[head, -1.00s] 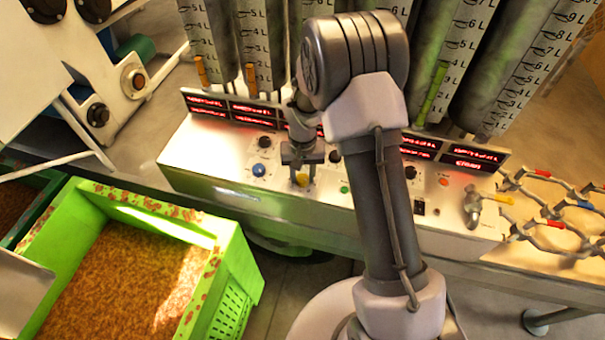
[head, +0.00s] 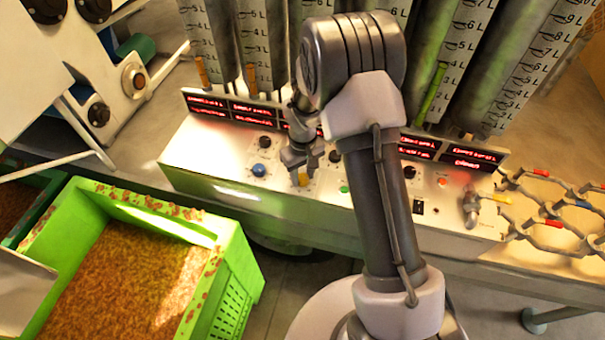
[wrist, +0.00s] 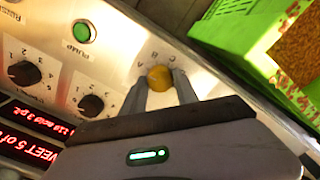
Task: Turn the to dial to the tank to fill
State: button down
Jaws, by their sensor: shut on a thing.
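A yellow dial (wrist: 160,78) sits on the control panel (head: 220,148), with small letters around it, among them what look like A and B. Its name label is not readable, so I cannot confirm it is the to dial. My gripper (head: 302,170) points down at the panel with its two fingers closed on either side of the yellow dial, which also shows at the fingertips in the head view (head: 303,179). A blue dial (head: 259,170) is to the left on the panel. Tall tanks with litre marks (head: 257,45) stand behind the panel.
A green lit pump button (wrist: 83,32) and black numbered knobs (wrist: 25,73) are beside the yellow dial. Red displays (head: 255,112) line the panel's back. A green crate of brown grain (head: 235,265) stands front left.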

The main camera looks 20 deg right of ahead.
aim_at(302, 178)
jog(key=c, duration=0.9)
grip_release()
jog(key=shift+r, duration=0.15)
notch_tip(302, 178, up, 17)
jog(key=p, duration=0.4)
jog(key=shift+r, duration=0.1)
